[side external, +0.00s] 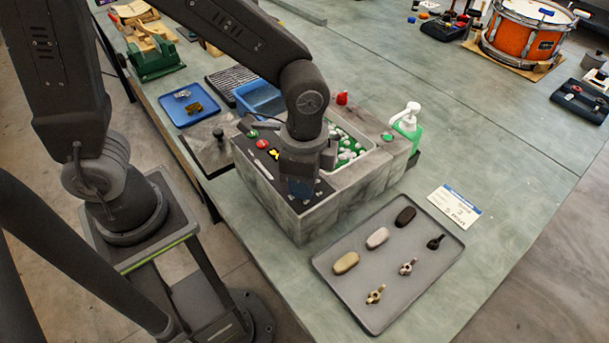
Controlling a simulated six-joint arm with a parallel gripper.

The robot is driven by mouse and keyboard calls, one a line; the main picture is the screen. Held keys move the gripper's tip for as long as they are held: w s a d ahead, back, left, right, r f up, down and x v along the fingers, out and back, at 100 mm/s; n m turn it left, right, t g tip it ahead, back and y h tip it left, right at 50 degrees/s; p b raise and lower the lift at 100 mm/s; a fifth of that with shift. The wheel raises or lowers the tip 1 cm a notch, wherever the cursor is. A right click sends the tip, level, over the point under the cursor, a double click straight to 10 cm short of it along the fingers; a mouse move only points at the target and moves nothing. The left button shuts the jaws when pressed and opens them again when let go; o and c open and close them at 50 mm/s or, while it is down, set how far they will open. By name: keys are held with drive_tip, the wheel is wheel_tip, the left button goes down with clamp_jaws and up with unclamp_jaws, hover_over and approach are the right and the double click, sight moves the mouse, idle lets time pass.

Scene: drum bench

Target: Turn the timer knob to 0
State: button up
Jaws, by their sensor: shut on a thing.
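A grey stone-look box (330,208) stands on the bench with a black control panel (262,160) on its near top face. The panel carries a red button (262,144), yellow parts (274,154) and small pale markings. My gripper (300,188) points down over the right part of this panel, with a dark blue part at its lower end. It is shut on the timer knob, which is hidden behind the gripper. The knob's pointer and the 0 mark cannot be made out.
Behind the panel is an open basin (350,148) with green and white bits. A green pump bottle (408,127) stands to its right. A grey tray (395,285) with several small parts lies in front, near a white card (454,206). Blue trays (189,105) sit behind left.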

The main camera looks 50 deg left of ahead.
drive_tip(key=n, duration=1.4)
drive_tip(key=shift+n, duration=0.3)
drive_tip(key=n, duration=0.3)
drive_tip(key=shift+n, duration=0.3)
drive_tip(key=n, duration=0.3)
drive_tip(key=shift+n, duration=0.3)
drive_tip(key=n, duration=0.7)
drive_tip(key=o, duration=0.9)
